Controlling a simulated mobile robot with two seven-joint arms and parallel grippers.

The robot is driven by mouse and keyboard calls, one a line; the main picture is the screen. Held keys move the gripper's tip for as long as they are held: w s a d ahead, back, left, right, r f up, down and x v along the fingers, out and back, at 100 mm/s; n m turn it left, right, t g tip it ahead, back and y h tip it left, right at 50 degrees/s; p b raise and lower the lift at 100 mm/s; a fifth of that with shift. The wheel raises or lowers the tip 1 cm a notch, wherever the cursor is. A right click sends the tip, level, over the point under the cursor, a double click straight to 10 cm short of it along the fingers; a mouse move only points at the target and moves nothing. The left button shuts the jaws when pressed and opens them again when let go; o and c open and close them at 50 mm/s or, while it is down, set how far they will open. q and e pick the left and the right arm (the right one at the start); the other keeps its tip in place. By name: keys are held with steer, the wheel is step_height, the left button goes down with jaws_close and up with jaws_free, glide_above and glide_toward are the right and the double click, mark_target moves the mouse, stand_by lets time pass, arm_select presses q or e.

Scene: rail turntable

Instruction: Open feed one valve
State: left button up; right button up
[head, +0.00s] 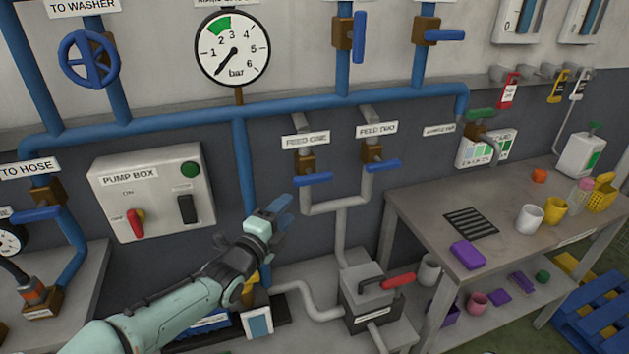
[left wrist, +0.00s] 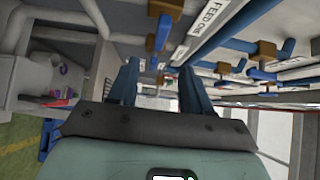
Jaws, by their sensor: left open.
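The feed one valve has a brass body (head: 307,164) and a blue lever (head: 313,179) lying crosswise to its grey pipe, under its white label (head: 306,140). Its label (left wrist: 212,16) also shows near the top of the left wrist view, turned on its side. My left gripper (head: 283,206) is open and empty, below and left of the lever and apart from it. In the left wrist view its two blue fingers (left wrist: 160,75) stand apart with nothing between them. My right gripper is not in view.
The similar feed two lever (head: 382,166) is close on the right. A blue vertical pipe (head: 243,165) and the pump box (head: 153,192) are to the left. A grey box with a red handle (head: 400,280) is below right. A workbench (head: 425,215) holding cups stands at right.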

mark_target(310, 182)
arm_select(q)
steer(key=p+x, duration=0.5)
steer(key=x, duration=0.6)
steer(key=shift+w+d+r, duration=0.1)
steer(key=shift+w+r, duration=0.05)
steer(key=shift+w, duration=0.25)
steer(key=shift+w+d, duration=0.3)
steer(key=shift+w, duration=0.3)
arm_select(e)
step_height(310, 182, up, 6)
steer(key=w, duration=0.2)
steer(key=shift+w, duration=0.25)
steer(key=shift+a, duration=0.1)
arm_select(q)
jaws_close()
